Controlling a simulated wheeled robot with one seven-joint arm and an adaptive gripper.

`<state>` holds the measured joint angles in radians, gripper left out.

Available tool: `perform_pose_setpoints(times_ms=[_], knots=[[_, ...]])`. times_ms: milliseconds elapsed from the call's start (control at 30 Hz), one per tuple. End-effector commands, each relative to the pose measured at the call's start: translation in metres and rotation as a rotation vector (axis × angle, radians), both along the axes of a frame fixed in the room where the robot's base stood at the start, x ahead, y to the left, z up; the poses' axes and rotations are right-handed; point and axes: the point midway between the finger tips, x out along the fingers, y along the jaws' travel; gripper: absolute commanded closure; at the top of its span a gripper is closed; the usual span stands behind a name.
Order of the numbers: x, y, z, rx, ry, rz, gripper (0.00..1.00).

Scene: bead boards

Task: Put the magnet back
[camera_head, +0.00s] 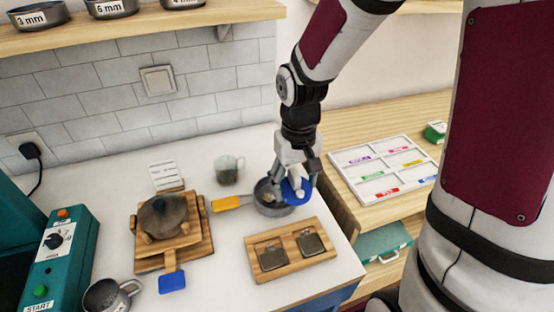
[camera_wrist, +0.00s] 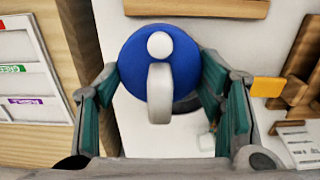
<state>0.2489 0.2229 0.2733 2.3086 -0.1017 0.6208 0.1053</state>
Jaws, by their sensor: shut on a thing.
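The magnet looks like a blue disc with a pale knob and handle; it shows in the head view (camera_head: 299,192) and in the wrist view (camera_wrist: 135,62). My gripper (camera_head: 293,177) is shut on it, with its teal finger pads on either side in the wrist view (camera_wrist: 160,82). The magnet is held up over the right side of a grey pan (camera_head: 272,208) with a yellow handle (camera_head: 228,202). It hides part of the pan in both views.
A wooden board with two dark square dishes (camera_head: 264,274) lies in front of the pan. A glass mug (camera_head: 229,170) stands behind it. A white compartment tray (camera_head: 361,199) with coloured labels lies on the wooden surface at right.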

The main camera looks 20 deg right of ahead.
Motion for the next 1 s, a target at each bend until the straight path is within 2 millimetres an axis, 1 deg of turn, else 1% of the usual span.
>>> perform_pose_setpoints(times_ms=[33,100,400,500,700,767,800,900,1000], knots=[[0.014,0.001,-0.001,0.002,-0.001,0.002,0.78],[0.031,0.001,-0.001,0.002,-0.001,0.003,0.78],[0.104,0.001,-0.001,0.002,-0.001,0.003,0.78],[0.126,0.001,-0.001,0.001,-0.001,0.003,0.78],[0.164,0.001,-0.001,0.002,-0.001,0.004,0.78],[0.172,0.001,-0.002,0.001,0.001,0.004,0.78],[0.168,0.000,-0.010,0.000,0.005,0.005,0.78],[0.168,0.000,-0.022,0.001,0.003,0.004,0.78],[0.168,0.000,-0.029,0.000,0.001,0.004,0.78]])
